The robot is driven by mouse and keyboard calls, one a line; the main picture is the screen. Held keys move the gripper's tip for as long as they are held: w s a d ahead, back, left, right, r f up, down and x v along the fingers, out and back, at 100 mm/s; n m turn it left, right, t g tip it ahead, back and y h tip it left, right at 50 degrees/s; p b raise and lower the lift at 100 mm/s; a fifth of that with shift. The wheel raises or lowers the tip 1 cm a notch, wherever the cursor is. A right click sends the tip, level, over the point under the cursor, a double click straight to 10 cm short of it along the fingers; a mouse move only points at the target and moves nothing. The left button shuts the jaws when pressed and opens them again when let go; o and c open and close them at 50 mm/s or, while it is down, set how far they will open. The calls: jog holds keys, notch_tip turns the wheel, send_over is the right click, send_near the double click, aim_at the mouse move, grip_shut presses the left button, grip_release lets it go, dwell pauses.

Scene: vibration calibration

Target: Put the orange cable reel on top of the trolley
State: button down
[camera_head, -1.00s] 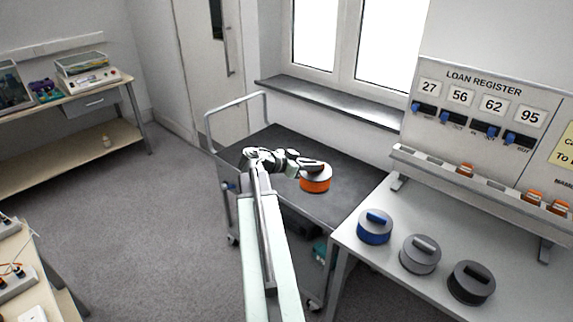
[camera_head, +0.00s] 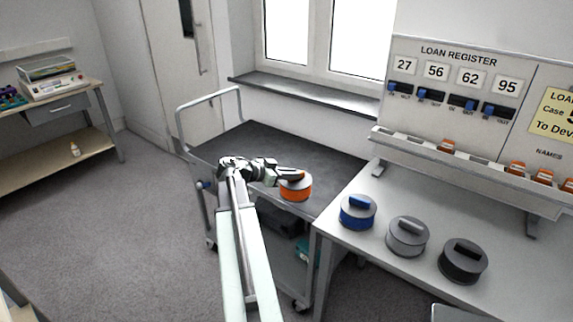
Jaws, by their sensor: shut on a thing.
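The orange cable reel (camera_head: 296,191) has a grey top and a dark handle. My gripper (camera_head: 289,175) is shut on the handle, at the end of my outstretched arm. The reel appears upright in front of the trolley's dark top (camera_head: 270,146), near its right front part. I cannot tell whether its underside touches the top or hangs a little above it. The trolley has a pale tubular handle at its left end and a lower shelf. The fingertips are small and partly hidden by the arm.
A bench (camera_head: 390,277) right of the trolley holds a blue reel (camera_head: 357,214), a grey reel (camera_head: 407,238) and a black reel (camera_head: 463,263). Behind them stands the loan register board (camera_head: 455,85). A window sill (camera_head: 300,95) lies behind the trolley. Floor is clear at left.

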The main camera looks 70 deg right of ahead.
jog(key=w+d+f+b, duration=0.1)
jog(key=d, duration=0.3)
jog(key=w+d+f+b, duration=0.1)
jog(key=d+f+b, duration=0.1)
jog(key=d, duration=0.2)
jog(key=w+d+f+b, duration=0.1)
jog(key=d+f+b, duration=0.1)
jog(key=d, duration=0.2)
jog(key=shift+w+d, duration=0.25)
jog(key=shift+w, duration=0.15)
jog(key=shift+r, duration=0.15)
jog(key=c, duration=1.5)
grip_release()
jog(key=shift+o, duration=0.2)
jog(key=shift+r+p, duration=0.1)
jog(key=shift+p, duration=0.25)
jog(key=p+v, duration=0.4)
jog(key=v, duration=0.8)
